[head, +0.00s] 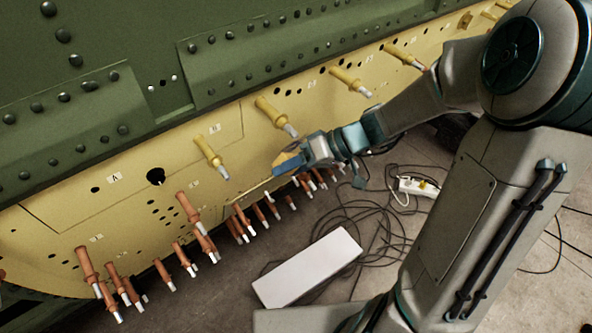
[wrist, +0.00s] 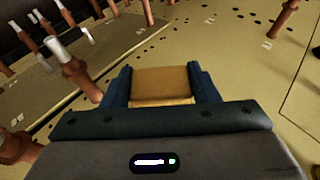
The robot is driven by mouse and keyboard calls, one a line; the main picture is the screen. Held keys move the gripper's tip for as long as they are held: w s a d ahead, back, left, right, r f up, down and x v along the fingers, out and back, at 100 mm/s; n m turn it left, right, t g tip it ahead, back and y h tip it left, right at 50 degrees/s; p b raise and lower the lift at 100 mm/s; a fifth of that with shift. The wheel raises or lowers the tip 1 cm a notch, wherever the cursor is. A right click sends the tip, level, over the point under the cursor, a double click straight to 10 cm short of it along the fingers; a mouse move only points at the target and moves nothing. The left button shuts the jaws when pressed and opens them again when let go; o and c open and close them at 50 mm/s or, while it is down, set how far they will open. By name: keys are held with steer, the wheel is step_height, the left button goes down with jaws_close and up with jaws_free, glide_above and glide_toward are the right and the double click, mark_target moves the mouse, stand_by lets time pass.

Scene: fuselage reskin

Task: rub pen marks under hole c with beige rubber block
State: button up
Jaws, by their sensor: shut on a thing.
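My gripper (head: 287,165) is at the yellow fuselage panel (head: 130,215), near its lower edge. Its blue fingers are shut on the beige rubber block (wrist: 160,80), which sits between the fingertips in the wrist view. In the head view the block (head: 284,157) is partly covered by the fingers. I cannot tell whether the block touches the panel. Labels A (head: 115,178) and B (head: 214,128) are readable on the panel. I cannot make out a label C, hole c or the pen marks.
Yellow-handled pins (head: 270,111) stick out above my gripper. Several copper-coloured pins (head: 188,207) stick out to the left and below; some stand close by in the wrist view (wrist: 70,62). A white box (head: 308,268), cables and a power strip (head: 418,187) lie on the floor.

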steer(key=shift+w+a+r, duration=0.2)
steer(key=shift+w+a, duration=0.25)
steer(key=shift+w, duration=0.25)
stand_by(0.7)
steer(key=shift+w+d, duration=0.55)
steer(key=shift+d, duration=0.35)
steer(key=shift+w+d, duration=0.5)
steer(key=shift+d, duration=0.4)
steer(key=w+d, duration=0.2)
steer(key=d, duration=0.1)
steer(key=shift+w+d+b, duration=0.1)
steer(key=shift+w+b, duration=0.15)
steer(key=shift+b, duration=0.05)
steer(key=shift+s+a+b, duration=0.4)
steer(key=shift+s+a, duration=0.4)
steer(key=shift+a, duration=0.35)
steer(key=shift+s+a+b, duration=0.4)
steer(key=shift+s+a, duration=0.4)
steer(key=shift+a, duration=0.4)
steer(key=shift+s+a+b, duration=0.4)
steer(key=shift+s+a, duration=0.4)
steer(key=shift+a, duration=0.35)
